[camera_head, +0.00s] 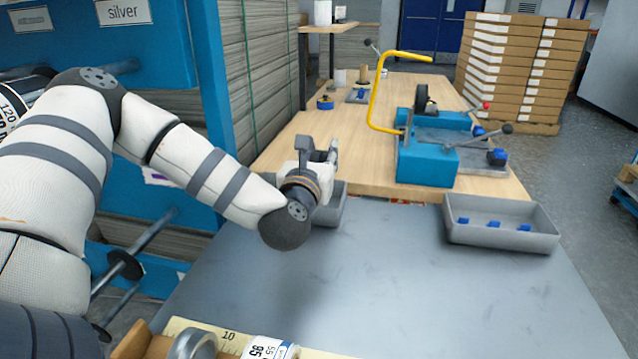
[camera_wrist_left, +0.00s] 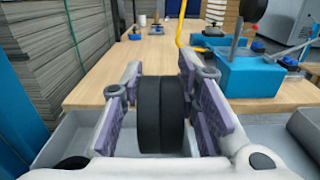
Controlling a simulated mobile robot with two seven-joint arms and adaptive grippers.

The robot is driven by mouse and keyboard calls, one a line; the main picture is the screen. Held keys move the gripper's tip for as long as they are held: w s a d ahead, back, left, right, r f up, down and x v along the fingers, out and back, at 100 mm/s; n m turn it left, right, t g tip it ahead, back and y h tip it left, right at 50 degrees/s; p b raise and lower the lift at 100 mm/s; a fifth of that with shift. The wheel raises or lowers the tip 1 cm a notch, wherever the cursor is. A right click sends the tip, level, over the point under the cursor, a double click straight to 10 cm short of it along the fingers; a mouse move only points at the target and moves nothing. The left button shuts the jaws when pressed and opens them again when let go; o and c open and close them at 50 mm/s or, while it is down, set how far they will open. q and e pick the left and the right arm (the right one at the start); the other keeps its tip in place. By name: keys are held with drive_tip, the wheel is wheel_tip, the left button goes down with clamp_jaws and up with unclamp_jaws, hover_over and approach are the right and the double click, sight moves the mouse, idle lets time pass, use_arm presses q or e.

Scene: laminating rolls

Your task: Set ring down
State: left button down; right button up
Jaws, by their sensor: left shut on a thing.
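My left gripper (camera_head: 320,153) is shut on a black ring (camera_wrist_left: 160,115), which stands on edge between the two finger pads in the left wrist view. The gripper is over a grey tray (camera_head: 331,211) at the far left of the grey table; the tray also shows below the fingers in the wrist view (camera_wrist_left: 70,140). I cannot tell whether the ring touches the tray. My right gripper is not in view.
A blue fixture (camera_head: 427,165) with a yellow bent bar (camera_head: 374,97) and a black wheel (camera_head: 421,97) stands on the wooden bench (camera_head: 280,150). A second grey tray (camera_head: 500,237) holds blue pieces at right. The middle of the grey table (camera_head: 390,290) is clear.

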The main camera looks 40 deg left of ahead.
use_arm(q)
drive_tip(key=f, duration=0.1)
drive_tip(key=w+a+f, duration=0.1)
drive_tip(key=f, duration=0.1)
drive_tip(key=w+a+f, duration=0.1)
drive_tip(key=shift+a+f+b, duration=0.1)
drive_tip(key=shift+f+b, duration=0.1)
drive_tip(key=shift+b, duration=0.1)
drive_tip(key=shift+w+a+f+b, duration=0.15)
drive_tip(key=shift+f+b, duration=0.1)
drive_tip(key=shift+f, duration=0.8)
drive_tip(key=shift+w+a+f+b, duration=0.1)
drive_tip(key=shift+f+b, duration=0.15)
drive_tip(key=shift+f, duration=0.75)
drive_tip(key=c, duration=1.2)
unclamp_jaws()
drive_tip(key=shift+r, duration=0.25)
drive_tip(key=shift+s+d+r, duration=0.1)
drive_tip(key=shift+s+d, duration=0.1)
drive_tip(key=shift+s, duration=0.05)
drive_tip(key=v, duration=0.7)
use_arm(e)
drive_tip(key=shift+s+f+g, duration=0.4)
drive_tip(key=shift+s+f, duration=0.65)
use_arm(q)
drive_tip(key=shift+r, duration=0.1)
